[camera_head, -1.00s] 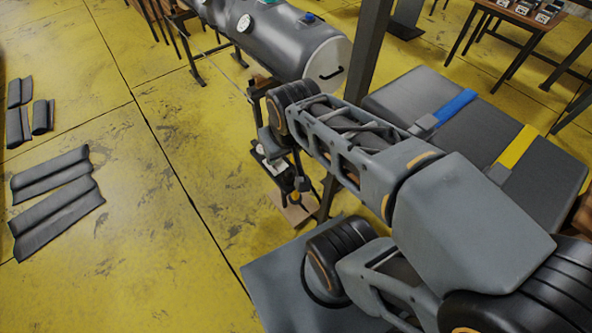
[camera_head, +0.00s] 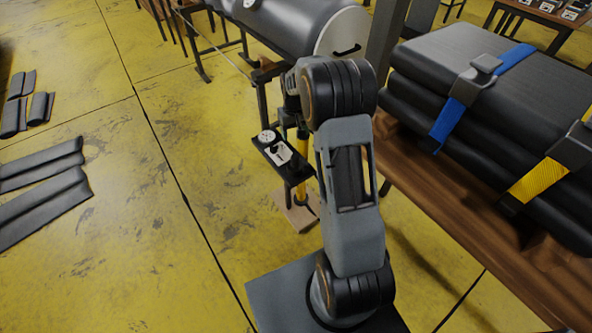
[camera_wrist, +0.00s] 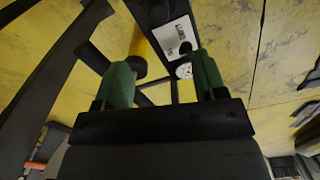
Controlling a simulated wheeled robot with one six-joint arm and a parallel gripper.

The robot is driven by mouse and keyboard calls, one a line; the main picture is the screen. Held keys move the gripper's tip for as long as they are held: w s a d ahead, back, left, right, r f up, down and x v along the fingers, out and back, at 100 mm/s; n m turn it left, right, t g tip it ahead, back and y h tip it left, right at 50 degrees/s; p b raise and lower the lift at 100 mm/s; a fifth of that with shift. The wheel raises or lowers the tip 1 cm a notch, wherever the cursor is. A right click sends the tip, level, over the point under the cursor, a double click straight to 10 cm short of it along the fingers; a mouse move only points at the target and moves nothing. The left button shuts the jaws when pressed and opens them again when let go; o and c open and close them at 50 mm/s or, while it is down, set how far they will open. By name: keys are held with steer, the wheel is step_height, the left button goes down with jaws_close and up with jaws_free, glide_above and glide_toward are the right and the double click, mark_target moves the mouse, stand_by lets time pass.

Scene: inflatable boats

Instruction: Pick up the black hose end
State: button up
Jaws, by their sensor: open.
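My gripper (camera_wrist: 162,65) shows in the wrist view as two green-padded fingers, spread apart with nothing held between them. A short round black end (camera_wrist: 137,66) lies close to the left finger, at the foot of a yellow tube (camera_wrist: 138,38); it may be the black hose end, but I cannot tell for sure. In the head view a yellow tube (camera_head: 301,176) stands by a small black panel (camera_head: 270,151) with a dial and white label. The label (camera_wrist: 176,38) also shows in the wrist view.
A grey tank (camera_head: 285,25) on a stand is at the back. A wooden bench (camera_head: 440,190) with strapped black bundles (camera_head: 450,60) is close on the right. Folded dark pieces (camera_head: 40,190) lie on the yellow floor (camera_head: 120,270) at left, with clear floor between.

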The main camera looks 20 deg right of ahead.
mark_target(295, 156)
steer(key=f+b, duration=0.1)
steer(key=f, duration=0.4)
steer(key=f+b, duration=0.1)
steer(key=f, duration=0.4)
steer(key=f+b, duration=0.1)
steer(key=f, duration=0.3)
steer(key=shift+w+d+f, duration=0.15)
steer(key=shift+w+f, duration=0.1)
steer(key=shift+f, duration=0.15)
steer(key=c, duration=1.1)
